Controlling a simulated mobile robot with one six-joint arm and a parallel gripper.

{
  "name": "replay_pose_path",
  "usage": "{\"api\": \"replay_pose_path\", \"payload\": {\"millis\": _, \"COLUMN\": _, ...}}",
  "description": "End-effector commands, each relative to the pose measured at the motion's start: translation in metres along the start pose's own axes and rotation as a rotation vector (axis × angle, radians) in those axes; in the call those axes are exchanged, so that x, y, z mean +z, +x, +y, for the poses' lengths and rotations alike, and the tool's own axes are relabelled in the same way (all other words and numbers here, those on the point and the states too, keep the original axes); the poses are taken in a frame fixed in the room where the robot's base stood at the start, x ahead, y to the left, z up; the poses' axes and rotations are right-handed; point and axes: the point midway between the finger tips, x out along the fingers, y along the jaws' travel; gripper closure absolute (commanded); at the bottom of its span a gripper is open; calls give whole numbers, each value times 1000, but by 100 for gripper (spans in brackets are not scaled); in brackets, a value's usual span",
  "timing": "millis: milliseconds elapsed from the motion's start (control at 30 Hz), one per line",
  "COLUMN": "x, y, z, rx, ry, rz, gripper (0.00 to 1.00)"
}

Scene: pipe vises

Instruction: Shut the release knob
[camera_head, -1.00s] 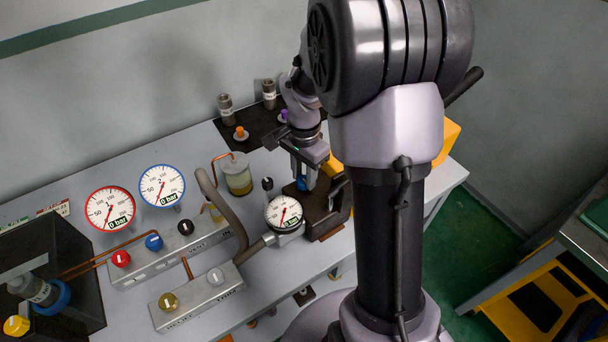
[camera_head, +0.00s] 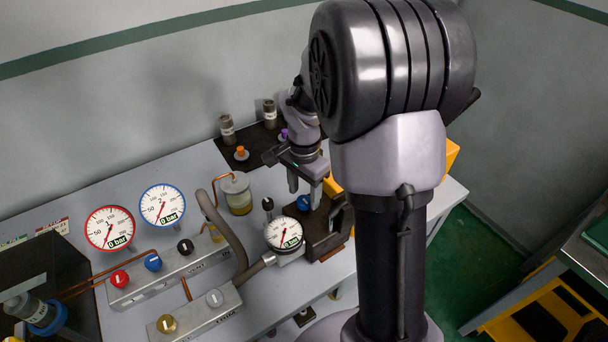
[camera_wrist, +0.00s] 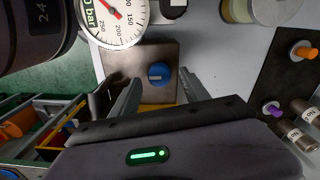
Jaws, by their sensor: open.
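A round blue knob (camera_head: 304,202) sits on the dark block of the hand pump, right of the small white pressure gauge (camera_head: 283,234). I take it as the release knob; no label on it is readable. In the wrist view the blue knob (camera_wrist: 158,75) shows from above with a short pale mark across its top. My gripper (camera_head: 304,198) is open and points down over the knob. In the wrist view my gripper's fingers (camera_wrist: 157,82) stand apart on either side of the knob, with visible gaps. Nothing is held. The gauge needle points near its low end.
A grey pipe (camera_head: 232,230) curves up left of the gauge. Two larger dials stand behind. A fluid jar (camera_head: 237,194) and a dark mat (camera_head: 250,147) with fittings lie beyond my gripper.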

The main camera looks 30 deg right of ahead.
Motion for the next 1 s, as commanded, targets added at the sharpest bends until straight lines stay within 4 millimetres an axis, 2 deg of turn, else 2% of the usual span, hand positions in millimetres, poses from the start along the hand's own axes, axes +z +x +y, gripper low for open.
{"api": "replay_pose_path", "payload": {"millis": 33, "x": -1, "y": -18, "z": -1, "rx": -4, "ry": -1, "rz": 3, "gripper": 46}}
{"api": "replay_pose_path", "payload": {"millis": 200, "x": -1, "y": -78, "z": -1, "rx": -5, "ry": 0, "rz": 4, "gripper": 46}}
{"api": "replay_pose_path", "payload": {"millis": 300, "x": 0, "y": -110, "z": -1, "rx": -4, "ry": 0, "rz": 3, "gripper": 46}}
{"api": "replay_pose_path", "payload": {"millis": 433, "x": 0, "y": -142, "z": 0, "rx": -4, "ry": 1, "rz": 2, "gripper": 46}}
{"api": "replay_pose_path", "payload": {"millis": 500, "x": 0, "y": -153, "z": 0, "rx": -3, "ry": 0, "rz": 2, "gripper": 46}}
{"api": "replay_pose_path", "payload": {"millis": 633, "x": 0, "y": -162, "z": 0, "rx": -1, "ry": 1, "rz": 0, "gripper": 46}}
{"api": "replay_pose_path", "payload": {"millis": 1000, "x": 0, "y": -162, "z": 0, "rx": -1, "ry": 1, "rz": 0, "gripper": 46}}
